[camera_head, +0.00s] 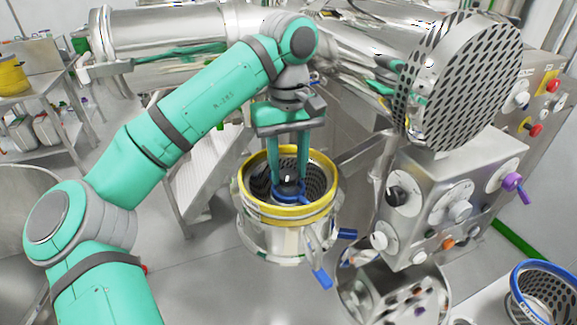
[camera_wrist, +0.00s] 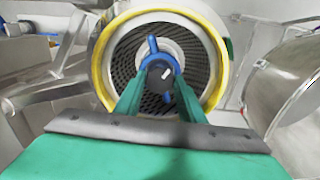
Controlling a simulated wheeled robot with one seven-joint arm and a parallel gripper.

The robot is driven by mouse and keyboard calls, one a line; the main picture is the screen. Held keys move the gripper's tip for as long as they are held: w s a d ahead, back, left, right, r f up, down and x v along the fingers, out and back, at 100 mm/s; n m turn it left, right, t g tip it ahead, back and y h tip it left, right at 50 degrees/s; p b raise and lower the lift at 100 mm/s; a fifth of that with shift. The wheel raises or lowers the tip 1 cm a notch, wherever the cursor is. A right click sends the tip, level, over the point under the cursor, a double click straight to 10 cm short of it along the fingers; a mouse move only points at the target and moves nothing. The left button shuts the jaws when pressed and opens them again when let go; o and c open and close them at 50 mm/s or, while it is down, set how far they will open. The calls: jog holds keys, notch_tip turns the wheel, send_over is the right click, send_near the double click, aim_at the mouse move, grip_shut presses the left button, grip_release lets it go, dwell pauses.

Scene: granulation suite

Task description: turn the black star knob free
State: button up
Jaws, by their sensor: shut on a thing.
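The black star knob (camera_head: 288,174) sits at the centre of the yellow-rimmed vessel, above a blue hub (camera_head: 291,195). The wrist view shows the knob (camera_wrist: 161,73) with a white mark on it, the blue hub's arms reaching out past it. My gripper (camera_head: 289,178) points straight down into the vessel and is shut on the knob, one green finger on each side. The fingers also show in the wrist view (camera_wrist: 160,85), and they hide part of the knob and hub.
The steel vessel's yellow rim (camera_head: 290,213) surrounds my fingers closely, with a perforated screen (camera_head: 317,180) inside. Blue-handled clamps (camera_head: 321,277) stick out at its front right. A steel control box (camera_head: 445,185) with several knobs and a large perforated disc (camera_head: 458,80) stand close on the right.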

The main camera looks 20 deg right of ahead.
aim_at(288, 174)
jog(key=o, duration=1)
jog(key=shift+o, duration=0.2)
notch_tip(288, 174, up, 11)
jog(key=shift+f, duration=0.1)
